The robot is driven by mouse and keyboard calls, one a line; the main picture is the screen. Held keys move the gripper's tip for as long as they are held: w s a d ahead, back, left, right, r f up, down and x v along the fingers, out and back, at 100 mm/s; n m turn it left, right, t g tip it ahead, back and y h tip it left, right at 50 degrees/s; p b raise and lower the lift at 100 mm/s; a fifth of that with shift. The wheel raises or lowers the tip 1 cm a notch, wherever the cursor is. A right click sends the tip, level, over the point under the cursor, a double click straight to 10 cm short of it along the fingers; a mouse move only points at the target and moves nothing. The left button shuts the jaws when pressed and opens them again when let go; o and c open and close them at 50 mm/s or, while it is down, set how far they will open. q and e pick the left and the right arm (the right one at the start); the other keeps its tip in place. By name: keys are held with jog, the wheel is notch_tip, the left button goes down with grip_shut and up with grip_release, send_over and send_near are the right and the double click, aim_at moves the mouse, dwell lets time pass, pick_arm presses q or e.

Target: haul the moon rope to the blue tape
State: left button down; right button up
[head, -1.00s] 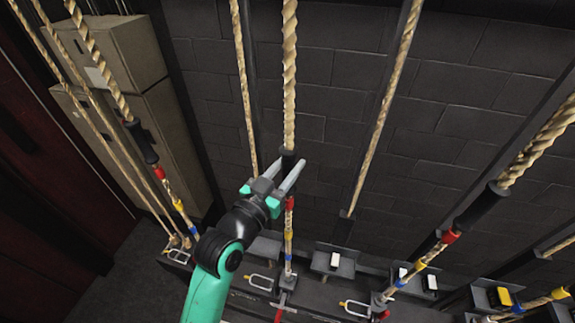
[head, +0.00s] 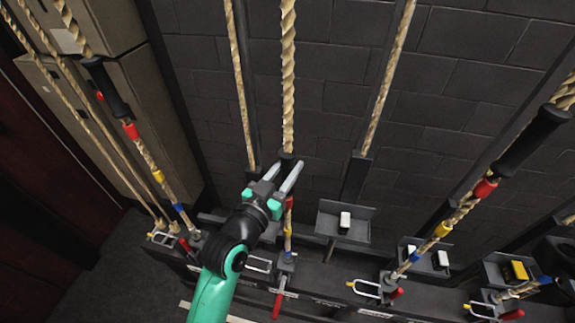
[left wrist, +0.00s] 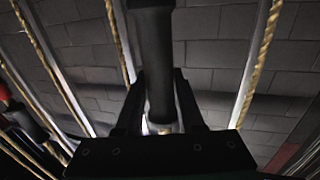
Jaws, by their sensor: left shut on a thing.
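My left gripper (head: 287,177) is shut on the black sleeve (head: 287,161) of the middle rope (head: 288,75). In the left wrist view the sleeve (left wrist: 152,60) runs between the two dark fingers. Below the gripper, a red band (head: 289,202) shows on the rope, with a small blue band (head: 287,257) lower down, close to the rail. No moon mark can be made out on any rope. My right gripper is out of view.
A left rope has a black sleeve (head: 107,88); a right rope has one too (head: 530,142). Both carry red, yellow and blue bands. A dark rail (head: 330,280) with levers and trays runs along the bottom. Cabinets (head: 140,100) stand at left, before a dark block wall (head: 340,60).

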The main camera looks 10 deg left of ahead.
pick_arm(q)
jog(key=c, duration=0.5)
grip_release()
jog(key=shift+r, duration=0.1)
jog(key=v, duration=1.1)
jog(key=shift+s+a, duration=0.1)
jog(key=shift+s, duration=0.2)
